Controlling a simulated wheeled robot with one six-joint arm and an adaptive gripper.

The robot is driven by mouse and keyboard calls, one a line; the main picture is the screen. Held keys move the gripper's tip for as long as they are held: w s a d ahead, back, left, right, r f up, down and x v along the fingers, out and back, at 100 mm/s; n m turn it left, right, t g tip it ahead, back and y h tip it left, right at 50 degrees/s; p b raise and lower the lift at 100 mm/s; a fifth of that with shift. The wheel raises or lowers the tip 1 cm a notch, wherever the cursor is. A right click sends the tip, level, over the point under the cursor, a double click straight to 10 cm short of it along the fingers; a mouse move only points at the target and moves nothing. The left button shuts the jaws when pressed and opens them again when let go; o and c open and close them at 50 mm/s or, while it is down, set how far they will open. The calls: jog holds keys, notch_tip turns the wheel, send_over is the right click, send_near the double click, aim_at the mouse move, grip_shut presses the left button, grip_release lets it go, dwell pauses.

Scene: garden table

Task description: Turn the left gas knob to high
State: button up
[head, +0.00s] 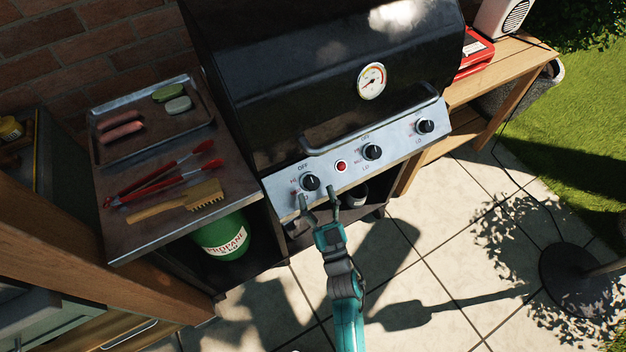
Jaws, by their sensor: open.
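The left gas knob (310,182) is a round black knob on the grill's silver control panel (281,195), with OFF printed above it. Its pointer appears to be near the OFF mark, but it is too small to be sure. My gripper (319,199) is open and empty, just below and in front of the left knob. Its two fingers point up toward the knob. I cannot tell whether they touch the panel. A middle knob (372,152) and a right knob (425,126) sit farther right on the panel.
A red button (341,166) lies between the left and middle knobs. The lid handle (375,130) juts out above the panel. The side shelf (130,228) at left holds a tray (140,155), tongs (165,182) and a brush (190,200). A green propane tank (222,236) stands below.

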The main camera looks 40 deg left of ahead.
aim_at(314, 189)
jog(key=shift+x, duration=2.05)
jog(key=c, duration=1.1)
